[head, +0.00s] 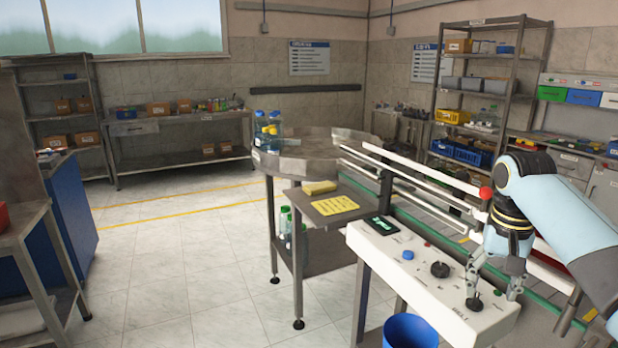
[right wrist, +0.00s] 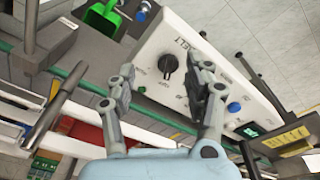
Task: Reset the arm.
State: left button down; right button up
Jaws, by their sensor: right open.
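My right gripper (head: 493,292) is open and empty, tips down over the near end of the white control box (head: 410,283). In the right wrist view its fingers (right wrist: 163,70) stand apart on either side of a black knob (right wrist: 168,64) beside the word BELT. In the head view this knob (head: 474,303) sits under the gripper's left finger; I cannot tell whether they touch. A second black knob (head: 440,269) and a blue button (head: 408,254) are farther along the box. My left gripper is not in view.
A conveyor with white rails (head: 400,172) runs behind the box, close to my right arm. A red ball-topped lever (head: 486,193) stands beside my wrist. A blue bin (head: 410,332) is below the box. A round metal feeder (head: 310,156) stands beyond. The tiled floor at left is clear.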

jog(key=s+a+f+n+t, duration=0.1)
jog(key=s+a+f+n, duration=0.15)
jog(key=s, duration=0.45)
jog(key=s+a+f+n, duration=0.1)
jog(key=s+a+f, duration=0.15)
jog(key=s, duration=0.45)
jog(key=s+a+r+n+t, duration=0.1)
jog(key=s+r, duration=0.2)
jog(key=s, duration=0.5)
jog(key=s+a+r+n+t, duration=0.1)
jog(key=s+a+r+n, duration=0.15)
jog(key=s, duration=0.65)
jog(key=s+d+f+g+b, duration=0.2)
jog(key=f+b, duration=0.8)
jog(key=f, duration=2.7)
jog(key=s+d+f+b, duration=0.1)
jog(key=s+f+b, duration=0.3)
jog(key=s+f, duration=0.5)
jog(key=s+d+f+m+b, duration=0.1)
jog(key=s+f+b, duration=0.3)
jog(key=s+f, duration=0.5)
notch_tip(320, 180, down, 5)
jog(key=shift+s+d+f+g, duration=0.15)
jog(key=shift+f+g, duration=0.05)
jog(key=shift+g, duration=0.2)
